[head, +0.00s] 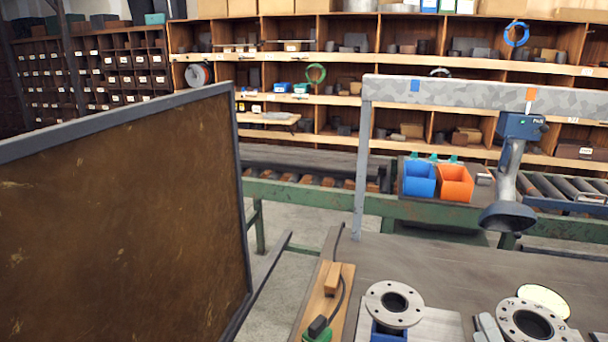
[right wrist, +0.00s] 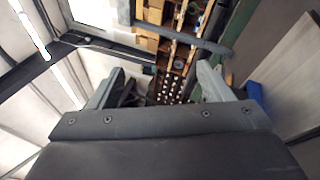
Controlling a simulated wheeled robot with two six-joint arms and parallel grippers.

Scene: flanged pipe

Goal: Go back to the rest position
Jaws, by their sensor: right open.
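My right gripper (right wrist: 164,80) shows in the right wrist view, with its two pale grey fingers wide apart. Nothing is held between them; only distant shelving and roof show past the gap. I cannot pick it out clearly in the head view. My left gripper is not in view. In the head view a grey flanged ring (head: 394,304) sits over a blue block (head: 388,334) on the workbench (head: 430,262). A second flange (head: 532,324) lies to its right, with a pale round disc (head: 544,300) behind it.
A large brown board (head: 120,210) fills the left. A grey overhead beam (head: 460,93) carries a hanging blue-grey device (head: 514,170) over the bench. Blue (head: 420,180) and orange bins (head: 455,183) stand behind. A wooden block with a cable (head: 326,300) lies at the bench's left edge.

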